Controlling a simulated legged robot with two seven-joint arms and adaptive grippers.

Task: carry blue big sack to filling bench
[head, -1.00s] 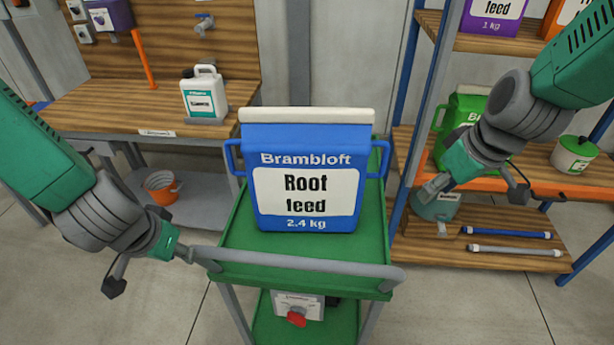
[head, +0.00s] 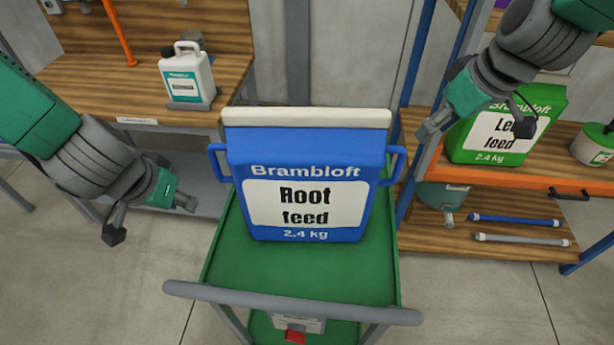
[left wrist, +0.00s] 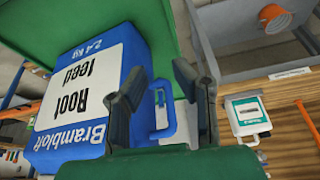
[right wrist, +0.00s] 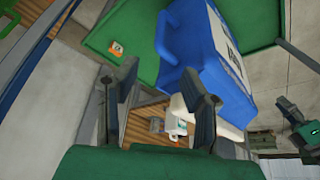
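The blue big sack (head: 305,190), labelled Root feed, stands upright on the green cart (head: 300,268). It has a white top and a blue loop handle on each side. My left gripper (head: 150,218) is open and empty, left of the sack and apart from its left handle (head: 218,162). That handle shows beyond the fingers in the left wrist view (left wrist: 163,112). My right gripper (head: 475,128) is open and empty, right of the sack and above its right handle (head: 395,165). A wooden bench (head: 110,85) with a small front label, unreadable here, stands behind at left.
A white jug (head: 188,75) stands on the bench near its right end. A shelf rack at right holds a green sack (head: 508,130) behind my right gripper. The cart's grey push bar (head: 290,303) crosses the front. Bare floor lies either side of the cart.

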